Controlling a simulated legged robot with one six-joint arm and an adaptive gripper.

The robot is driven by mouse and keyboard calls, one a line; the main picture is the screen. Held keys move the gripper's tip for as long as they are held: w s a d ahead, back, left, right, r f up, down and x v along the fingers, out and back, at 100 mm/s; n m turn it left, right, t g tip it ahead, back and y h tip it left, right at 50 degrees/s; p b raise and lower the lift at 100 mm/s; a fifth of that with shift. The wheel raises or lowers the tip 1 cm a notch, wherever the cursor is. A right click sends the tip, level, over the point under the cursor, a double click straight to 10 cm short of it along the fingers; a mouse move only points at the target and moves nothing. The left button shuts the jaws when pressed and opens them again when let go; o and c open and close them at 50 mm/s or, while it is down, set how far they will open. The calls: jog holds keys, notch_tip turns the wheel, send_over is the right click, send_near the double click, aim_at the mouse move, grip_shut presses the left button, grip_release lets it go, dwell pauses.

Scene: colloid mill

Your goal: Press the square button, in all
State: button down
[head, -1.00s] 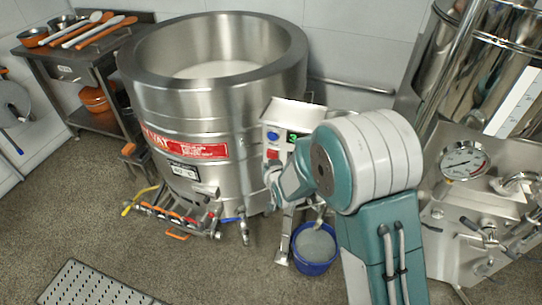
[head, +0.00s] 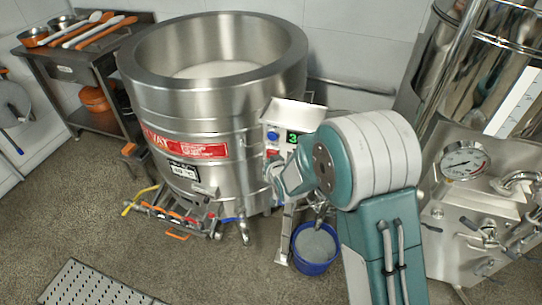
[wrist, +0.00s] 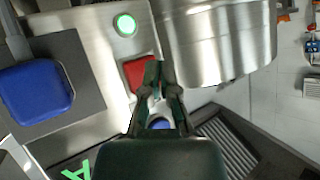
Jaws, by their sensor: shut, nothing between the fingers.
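In the wrist view a red square-faced button (wrist: 139,73) lies just beyond my gripper (wrist: 158,72). My gripper is shut and empty, its fingertips overlapping the button's edge; whether they touch cannot be told. A large blue square-shaped part (wrist: 36,91) sits on a dark plate at the left. My arm hides the lower panel in the head view.
The steel vessel (head: 210,100) stands behind the panel. A blue bucket (head: 315,247) is on the floor below. Steel equipment with a dial gauge (head: 464,160) stands at the right. A work table (head: 62,70) is at the back left.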

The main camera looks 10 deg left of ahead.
jog(key=shift+w, duration=0.1)
dwell(0.6)
jog(key=shift+w+d+r, duration=0.1)
jog(key=shift+w, duration=0.2)
jog(key=shift+w, duration=0.45)
dwell(0.7)
jog(key=shift+s, duration=0.9)
jog(key=s, duration=0.5)
jog(key=shift+a, duration=0.25)
dwell(0.7)
